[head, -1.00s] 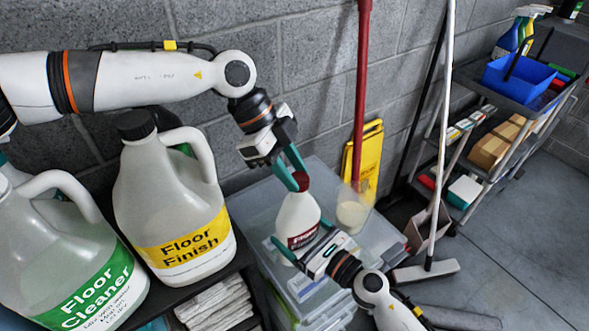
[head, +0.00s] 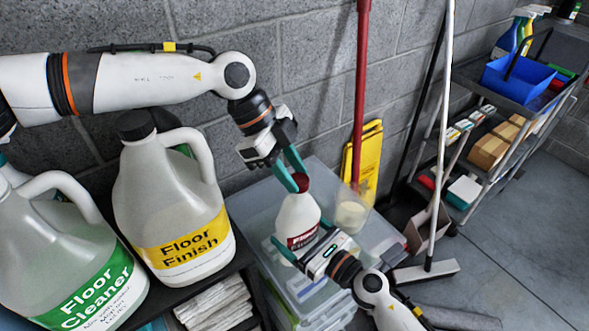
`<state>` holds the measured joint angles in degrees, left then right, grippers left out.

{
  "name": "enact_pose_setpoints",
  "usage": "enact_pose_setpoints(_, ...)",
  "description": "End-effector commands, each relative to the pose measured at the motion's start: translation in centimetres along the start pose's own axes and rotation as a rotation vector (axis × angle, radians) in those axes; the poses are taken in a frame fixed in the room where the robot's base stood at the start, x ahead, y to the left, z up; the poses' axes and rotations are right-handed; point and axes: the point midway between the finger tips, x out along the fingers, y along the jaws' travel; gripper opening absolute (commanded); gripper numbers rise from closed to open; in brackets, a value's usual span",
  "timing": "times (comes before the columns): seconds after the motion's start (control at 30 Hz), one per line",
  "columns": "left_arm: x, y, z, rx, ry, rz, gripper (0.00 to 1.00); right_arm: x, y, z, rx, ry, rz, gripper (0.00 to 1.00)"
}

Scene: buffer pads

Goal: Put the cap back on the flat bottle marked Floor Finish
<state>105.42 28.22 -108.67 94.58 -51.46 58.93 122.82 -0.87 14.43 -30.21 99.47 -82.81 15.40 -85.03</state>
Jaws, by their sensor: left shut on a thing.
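A small white flat bottle (head: 298,214) with a dark red label stands upright on a clear plastic bin lid. Its label is partly covered and too small to read fully. A dark red cap (head: 300,181) sits at the top of the bottle's neck; I cannot tell whether it is seated on the thread. My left gripper (head: 296,177) comes from above and is shut on the cap. My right gripper (head: 302,246) comes from the lower right, its teal fingers on either side of the bottle's lower body, shut on it.
A large jug (head: 150,205) labelled Floor Finish, with a black cap, and a Floor Cleaner jug (head: 55,245) stand at left. A translucent cup (head: 352,214) is right of the bottle on the bin lid (head: 250,215). A red pole (head: 362,90) and yellow sign (head: 368,160) stand behind.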

Motion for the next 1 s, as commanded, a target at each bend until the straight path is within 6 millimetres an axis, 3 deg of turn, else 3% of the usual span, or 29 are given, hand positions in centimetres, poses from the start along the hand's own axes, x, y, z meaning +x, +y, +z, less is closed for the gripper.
enact_pose_setpoints(0.03, 1.4, -0.3, -0.7, -0.011, -0.007, -0.017, 0.12, 0.0, 0.0, 0.4, -0.001, 0.003, 0.000, 0.48)
enact_pose_setpoints(0.83, 2.5, -0.3, -1.4, -0.013, -0.007, -0.018, 0.12, 0.1, 0.0, 0.5, -0.001, 0.004, -0.001, 0.48)
enact_pose_setpoints(0.87, 2.5, -0.3, -1.4, -0.013, -0.007, -0.018, 0.34, 0.1, 0.0, 0.5, -0.001, 0.004, -0.001, 0.25)
enact_pose_setpoints(1.0, 2.5, -0.3, -1.4, -0.014, -0.007, -0.018, 0.55, 0.1, 0.0, 0.5, -0.001, 0.004, -0.001, 0.25)
